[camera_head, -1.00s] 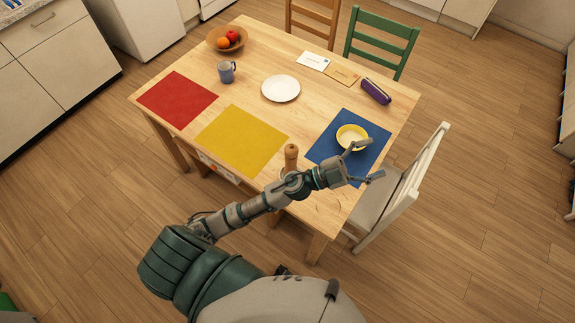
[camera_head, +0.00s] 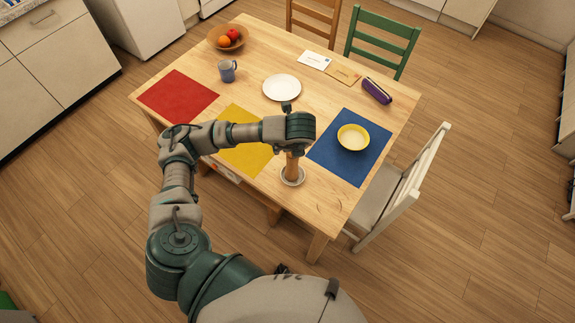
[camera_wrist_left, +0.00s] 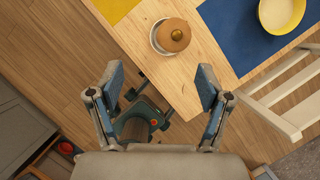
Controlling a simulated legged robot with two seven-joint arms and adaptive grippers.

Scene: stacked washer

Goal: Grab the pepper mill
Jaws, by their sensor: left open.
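The pepper mill (camera_head: 293,166) is brown and stands upright on a small round pale coaster or dish (camera_head: 292,178) near the table's front edge. My left gripper (camera_head: 289,128) is over it in the head view and hides its top; the fingers are mostly hidden there. In the left wrist view, the mill (camera_wrist_left: 173,34) is seen from above, its round top with a brass-coloured knob. There my left gripper (camera_wrist_left: 160,80) is open and empty, with the mill beyond its fingertips, near the top of the picture and not between them. My right gripper is not in view.
A yellow bowl (camera_head: 353,137) sits on a blue mat (camera_head: 336,158) right of the mill. A yellow mat (camera_head: 250,160) lies under my arm. A plate (camera_head: 281,87), mug (camera_head: 227,71) and fruit bowl (camera_head: 226,45) stand farther back. A white chair (camera_head: 403,190) is at the right.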

